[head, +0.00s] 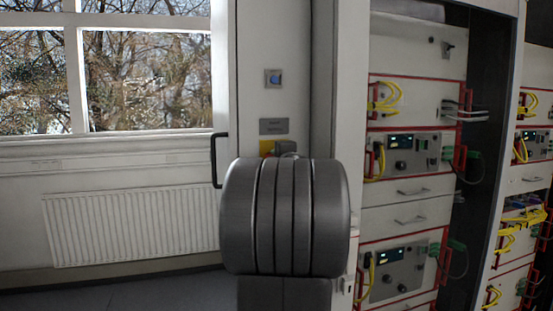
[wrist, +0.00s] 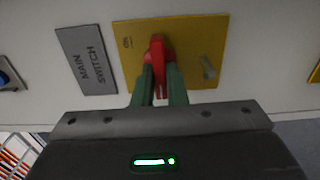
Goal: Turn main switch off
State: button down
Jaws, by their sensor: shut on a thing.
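The main switch is a red handle (wrist: 157,50) on a yellow plate (wrist: 205,38) in the wrist view. A grey label reading MAIN SWITCH (wrist: 87,62) is beside the plate, to its left. My gripper (wrist: 162,82) has green fingers on both sides of the red handle and is shut on it. In the head view my arm covers the handle and most of the plate; only a corner of the yellow plate (head: 266,147) and the grey label (head: 274,126) above it show.
A blue round button (head: 274,78) sits higher on the same white panel. A black door handle (head: 215,160) projects left of it. Racks of red-framed units (head: 405,150) with yellow cables stand at right. A window and radiator (head: 130,228) are at left.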

jog(key=c, duration=1.5)
grip_release()
jog(key=shift+o, duration=0.2)
jog(key=shift+s, duration=0.1)
jog(key=v, duration=1.3)
jog(key=shift+s+b, duration=0.3)
jog(key=shift+w+d, duration=0.1)
jog(key=x, duration=1.3)
jog(key=shift+w+p, duration=0.3)
jog(key=shift+w, duration=0.05)
jog(key=shift+s, duration=0.2)
